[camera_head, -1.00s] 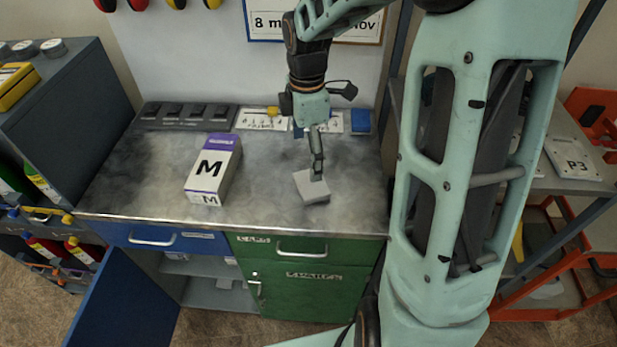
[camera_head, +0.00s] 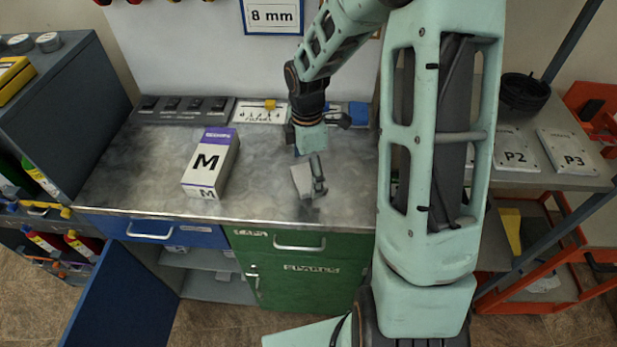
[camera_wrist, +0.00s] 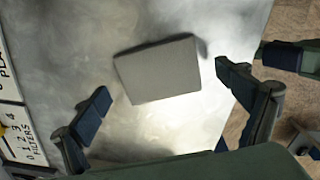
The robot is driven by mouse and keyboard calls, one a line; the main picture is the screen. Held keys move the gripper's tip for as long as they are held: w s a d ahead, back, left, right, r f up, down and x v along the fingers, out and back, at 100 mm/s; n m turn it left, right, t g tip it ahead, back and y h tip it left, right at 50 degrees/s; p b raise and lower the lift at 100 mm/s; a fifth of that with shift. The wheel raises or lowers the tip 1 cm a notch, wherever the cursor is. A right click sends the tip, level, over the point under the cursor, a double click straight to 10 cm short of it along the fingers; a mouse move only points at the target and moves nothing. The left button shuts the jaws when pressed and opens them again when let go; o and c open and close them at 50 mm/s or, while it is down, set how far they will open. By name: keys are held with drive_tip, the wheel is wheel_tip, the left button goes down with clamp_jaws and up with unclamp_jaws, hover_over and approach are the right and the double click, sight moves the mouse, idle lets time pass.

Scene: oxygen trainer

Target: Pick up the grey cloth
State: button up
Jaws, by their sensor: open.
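The grey cloth (camera_head: 301,182) looks like a flat grey folded pad. It lies on the metal worktop, right of the white and purple M box. In the wrist view the cloth (camera_wrist: 157,69) lies ahead of my fingers, with nothing gripping it. My gripper (camera_head: 314,177) is low over the worktop at the cloth's right side and partly covers it in the head view. In the wrist view my gripper (camera_wrist: 163,84) is open, with one finger on each side of the cloth, spread wider than it. I cannot tell how high the fingers are above the worktop.
The M box (camera_head: 210,163) stands on the worktop (camera_head: 262,195) to the left. A switch strip (camera_head: 183,108) and a filters panel (camera_head: 260,112) line the back edge. An open blue cabinet door (camera_head: 125,295) juts out below. The front middle of the worktop is clear.

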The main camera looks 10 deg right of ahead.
drive_tip(key=shift+f, duration=0.45)
drive_tip(key=c, duration=1.2)
drive_tip(key=shift+r, duration=0.15)
